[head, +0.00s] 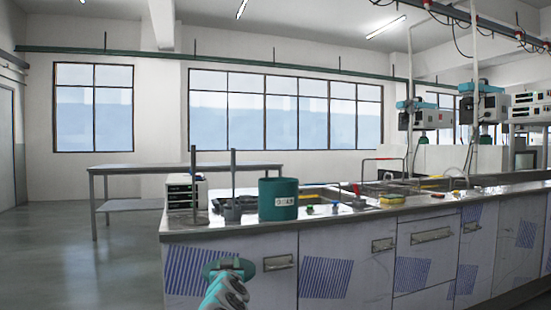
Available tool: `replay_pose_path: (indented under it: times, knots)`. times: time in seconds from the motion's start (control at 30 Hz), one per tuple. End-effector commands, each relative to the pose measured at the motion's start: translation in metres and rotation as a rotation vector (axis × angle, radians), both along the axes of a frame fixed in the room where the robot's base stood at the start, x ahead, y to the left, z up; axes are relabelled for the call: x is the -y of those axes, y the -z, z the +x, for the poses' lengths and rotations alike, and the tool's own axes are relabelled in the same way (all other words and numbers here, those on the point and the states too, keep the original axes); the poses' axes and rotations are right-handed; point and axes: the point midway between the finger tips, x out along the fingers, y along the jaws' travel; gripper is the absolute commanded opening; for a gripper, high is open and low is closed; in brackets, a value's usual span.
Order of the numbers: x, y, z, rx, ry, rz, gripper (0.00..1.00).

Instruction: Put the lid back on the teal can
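The teal can (278,203) stands upright near the front edge of the lab bench, towards its left end. It has a small light label on its front, and I cannot see into its top. My gripper (231,267) is low in front of the bench's cabinet fronts, below and left of the can and apart from it. A dark teal rounded shape shows at its end. I cannot tell whether this is part of the gripper or the lid. The fingers are not clear. I make out no separate lid on the bench.
Grey stands with upright rods (233,208) stand just left of the can. Small coloured items and a yellow round object (392,199) lie to its right. A red-handled wire basket (384,171) is further back. A low table (150,169) stands behind; the floor at left is clear.

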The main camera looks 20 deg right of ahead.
Motion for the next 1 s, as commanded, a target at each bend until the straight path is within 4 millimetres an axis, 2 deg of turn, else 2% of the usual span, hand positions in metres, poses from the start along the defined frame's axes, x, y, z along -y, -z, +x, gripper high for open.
replay_pose_path:
  times: [0.03, 0.2, 0.53, 0.7, 0.77, 0.9, 1.0]
  knots:
    - [-0.004, -0.021, -0.002, 0.012, 0.020, -0.006, 0.00]
    - [-0.006, -0.075, -0.008, 0.011, 0.125, -0.005, 0.00]
    - [-0.008, -0.158, -0.018, 0.005, 0.296, -0.002, 0.00]
    - [-0.010, -0.193, -0.023, 0.007, 0.361, -0.003, 0.00]
    - [-0.010, -0.198, -0.022, 0.000, 0.376, -0.004, 0.00]
    - [-0.009, -0.219, -0.026, 0.006, 0.415, -0.001, 0.00]
    - [-0.014, -0.220, -0.025, -0.005, 0.419, -0.006, 0.00]
